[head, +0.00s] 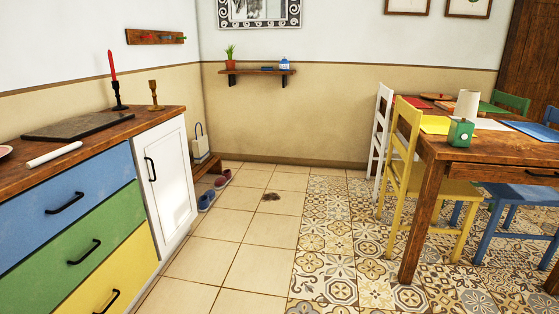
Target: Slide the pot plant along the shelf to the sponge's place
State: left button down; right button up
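The pot plant (230,64), green leaves in a small terracotta-coloured pot, stands upright at the left end of a wooden wall shelf (248,72) on the far wall. A small flat dark-blue thing (267,68) lies right of the shelf's middle; it may be the sponge, but it is too small to tell. A small blue and white object (284,64) stands near the shelf's right end. Bare shelf shows between the plant and the flat thing. Neither of my grippers is in view.
A drawer cabinet (66,207) with candlesticks and a dark slab stands at left. A dining table (428,168) with chairs stands at right. The tiled floor between is mostly open.

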aim_at(229, 64)
jog(key=i+l, duration=0.1)
jog(key=i, duration=0.75)
jog(key=i+l, duration=0.1)
jog(key=i, duration=1.6)
jog(key=i+j, duration=0.15)
jog(key=i, duration=0.7)
jog(key=i+j, duration=0.15)
jog(key=i, duration=0.75)
jog(key=i+j+u, duration=0.1)
jog(key=i, duration=0.75)
jog(key=j, duration=0.1)
